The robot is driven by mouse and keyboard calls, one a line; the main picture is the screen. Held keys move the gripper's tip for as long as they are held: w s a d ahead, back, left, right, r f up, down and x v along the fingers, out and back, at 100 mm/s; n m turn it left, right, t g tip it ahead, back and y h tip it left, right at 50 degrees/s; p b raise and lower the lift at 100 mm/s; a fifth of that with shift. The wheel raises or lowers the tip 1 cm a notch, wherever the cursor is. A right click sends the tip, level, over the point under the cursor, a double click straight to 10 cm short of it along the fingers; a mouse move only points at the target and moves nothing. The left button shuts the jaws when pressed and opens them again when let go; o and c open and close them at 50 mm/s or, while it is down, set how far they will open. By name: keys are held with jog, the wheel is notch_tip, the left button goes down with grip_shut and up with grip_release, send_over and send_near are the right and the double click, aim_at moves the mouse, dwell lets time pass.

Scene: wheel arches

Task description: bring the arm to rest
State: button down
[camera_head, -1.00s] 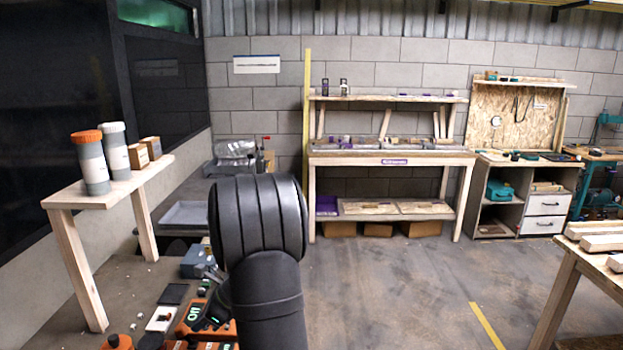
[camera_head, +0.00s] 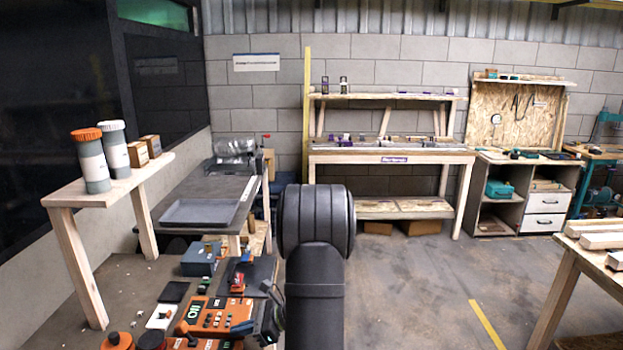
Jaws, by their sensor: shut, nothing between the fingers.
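My arm's black upper links (camera_head: 315,250) stand large in the lower middle of the head view. My gripper (camera_head: 268,290) shows small and dark just left of the arm, low over the right side of the orange control panel. It is shut, and I see nothing held in it. Part of it is hidden by the arm link. I cannot tell how far it is above the panel.
The orange panel (camera_head: 208,318) with switches lies below left. A blue-grey box (camera_head: 200,259) and a flat grey tray (camera_head: 199,212) are behind it. A wooden shelf (camera_head: 110,187) at left carries two capped cylinders (camera_head: 92,160) and small boxes. Open floor (camera_head: 420,290) lies to the right.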

jog(key=v, duration=0.6)
jog(key=shift+d, duration=0.25)
jog(key=shift+r, duration=0.1)
